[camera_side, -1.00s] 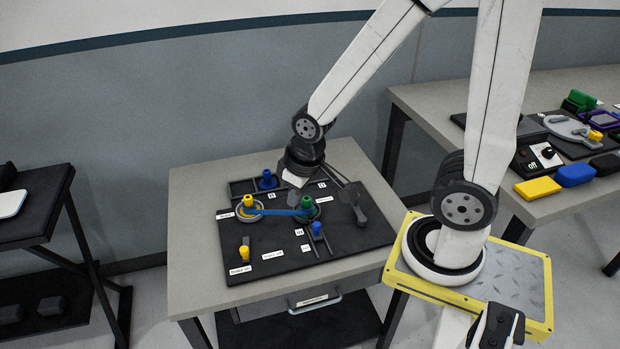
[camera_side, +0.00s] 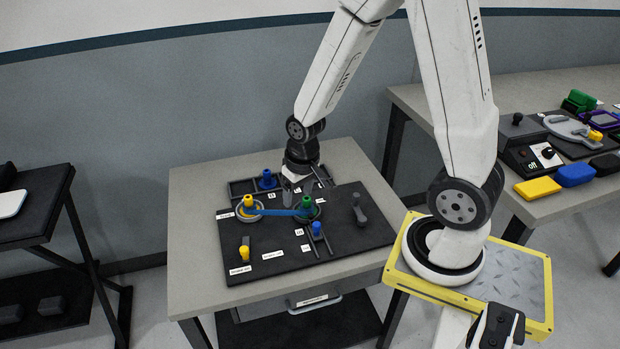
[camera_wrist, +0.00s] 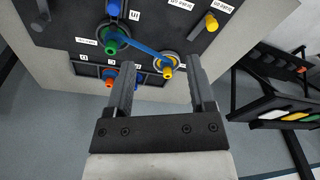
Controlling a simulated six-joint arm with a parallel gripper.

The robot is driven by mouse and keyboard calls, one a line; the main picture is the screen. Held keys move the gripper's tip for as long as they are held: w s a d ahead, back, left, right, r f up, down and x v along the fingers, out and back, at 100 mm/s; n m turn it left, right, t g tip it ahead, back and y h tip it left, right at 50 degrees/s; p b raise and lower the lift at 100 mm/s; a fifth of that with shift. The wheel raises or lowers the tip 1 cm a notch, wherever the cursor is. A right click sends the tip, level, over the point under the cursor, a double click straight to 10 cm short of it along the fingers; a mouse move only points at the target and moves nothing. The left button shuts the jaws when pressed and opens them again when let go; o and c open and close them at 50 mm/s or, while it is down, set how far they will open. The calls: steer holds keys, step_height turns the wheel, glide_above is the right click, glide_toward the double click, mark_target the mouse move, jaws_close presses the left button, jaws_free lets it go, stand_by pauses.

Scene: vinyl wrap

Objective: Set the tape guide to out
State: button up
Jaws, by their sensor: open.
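A blue knob (camera_side: 316,229) stands in a short slotted track on the black board (camera_side: 280,262); it seems to be the tape guide. In the wrist view the blue knob (camera_wrist: 114,8) is at the top edge, beside a small white label (camera_wrist: 135,15) that seems to read IN. The far end of its track is out of that view. My gripper (camera_side: 297,190) is open and empty above the back of the board, behind the green knob. In the wrist view my gripper (camera_wrist: 161,62) has its fingers wide apart, and the blue knob lies beyond them at upper left.
A blue band (camera_side: 278,212) runs between a yellow knob (camera_side: 248,201) and a green knob (camera_side: 307,202). Another blue knob (camera_side: 267,178) stands at the back. A yellow handle (camera_side: 244,252) is at front left and a dark lever (camera_side: 357,209) at right.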

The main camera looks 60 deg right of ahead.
mark_target(316, 224)
steer(key=d+f+m, duration=0.1)
steer(key=d+f, duration=0.2)
steer(key=d+f+m+g, duration=0.1)
steer(key=d+f+m, duration=0.1)
steer(key=f, duration=0.1)
steer(key=d+f+m, duration=0.2)
steer(key=d+f, duration=0.1)
steer(key=shift+s+d+f+g, duration=0.15)
steer(key=shift+s+d+g, duration=0.1)
steer(key=shift+d+g, duration=0.05)
steer(key=shift+f, duration=0.15)
steer(key=shift+f, duration=3.75)
jaws_close()
